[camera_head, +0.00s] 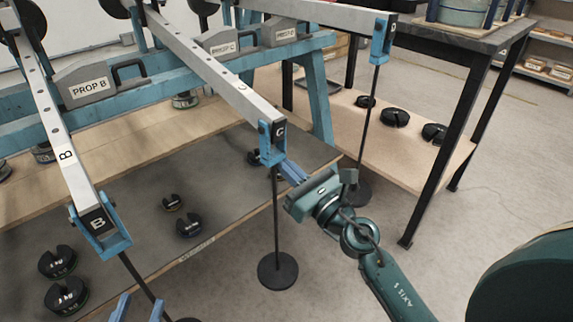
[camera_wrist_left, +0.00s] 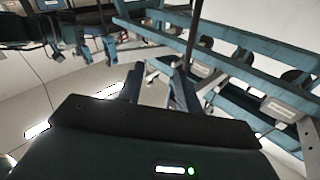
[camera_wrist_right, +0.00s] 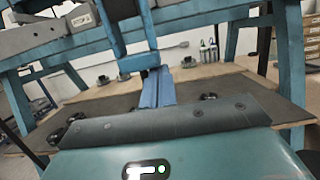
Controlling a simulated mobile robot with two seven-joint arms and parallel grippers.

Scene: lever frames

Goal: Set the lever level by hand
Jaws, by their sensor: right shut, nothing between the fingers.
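Lever B (camera_head: 62,150), lever C (camera_head: 225,82) and lever D (camera_head: 315,14) are grey bars reaching toward me, each ending in a blue bracket with a dark rod below. Whether any lever is level, I cannot tell. My right gripper (camera_head: 291,172) is shut and empty, just below and right of lever C's end bracket (camera_head: 272,150). Its closed fingers show in the right wrist view (camera_wrist_right: 158,88); contact is unclear. My left gripper (camera_head: 138,308) is open below lever B's end bracket (camera_head: 100,235). In the left wrist view its fingers (camera_wrist_left: 157,88) are apart, near a dark rod (camera_wrist_left: 193,40).
Grey props marked B (camera_head: 85,85), C (camera_head: 218,42) and D (camera_head: 280,33) sit on the blue frame (camera_head: 200,85). Several slotted black weights, such as one weight (camera_head: 189,225), lie on the grey shelf mat (camera_head: 140,185). A black-legged table (camera_head: 478,85) stands at right.

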